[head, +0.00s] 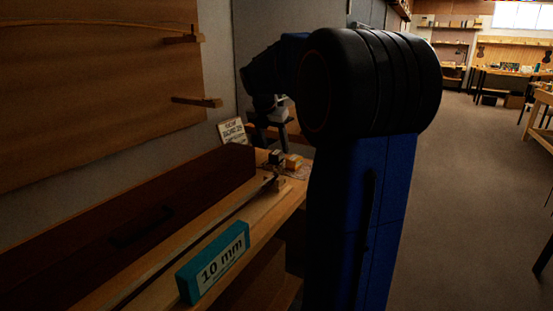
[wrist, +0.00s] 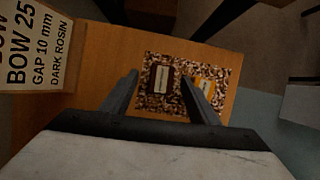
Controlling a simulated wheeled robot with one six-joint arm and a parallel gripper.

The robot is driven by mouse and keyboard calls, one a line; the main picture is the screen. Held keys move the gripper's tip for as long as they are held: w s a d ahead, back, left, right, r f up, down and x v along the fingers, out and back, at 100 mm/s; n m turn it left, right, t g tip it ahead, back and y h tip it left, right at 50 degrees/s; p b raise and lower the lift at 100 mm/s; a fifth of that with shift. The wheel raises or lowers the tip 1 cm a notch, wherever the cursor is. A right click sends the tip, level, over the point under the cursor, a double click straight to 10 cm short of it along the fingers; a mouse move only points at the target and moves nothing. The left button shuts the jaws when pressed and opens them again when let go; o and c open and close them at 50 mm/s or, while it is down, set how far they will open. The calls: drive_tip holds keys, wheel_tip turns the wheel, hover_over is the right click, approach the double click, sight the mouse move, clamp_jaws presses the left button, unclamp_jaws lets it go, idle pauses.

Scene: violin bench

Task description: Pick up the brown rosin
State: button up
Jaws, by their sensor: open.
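The brown rosin (wrist: 161,86) is a dark block with a pale label, lying on a patterned cloth (wrist: 149,107) in the wrist view. An amber rosin block (wrist: 207,87) with a yellow and white label lies to its right on the same cloth, partly behind a finger. My gripper (wrist: 160,76) is open and empty, with the brown rosin showing between its fingers. In the head view my gripper (head: 271,132) hangs pointing down over the far end of the bench, apart from the blocks there.
A card (wrist: 35,45) reading "BOW 25, GAP 10 mm, DARK ROSIN" stands left of the cloth. A teal "10 mm" block (head: 213,262) stands on the near bench (head: 262,225), beside a long thin stick. A long dark wooden case (head: 130,220) runs along the wall side.

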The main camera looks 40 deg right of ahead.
sight(276, 152)
drive_tip(key=shift+s+x, duration=0.15)
drive_tip(key=shift+x, duration=0.85)
drive_tip(key=shift+s+x, duration=0.15)
drive_tip(key=shift+x, duration=0.8)
drive_tip(key=shift+w+a+f, duration=0.1)
drive_tip(key=c, duration=1.2)
drive_tip(key=shift+c, duration=0.2)
wheel_tip(276, 152, up, 10)
drive_tip(key=shift+r, duration=0.1)
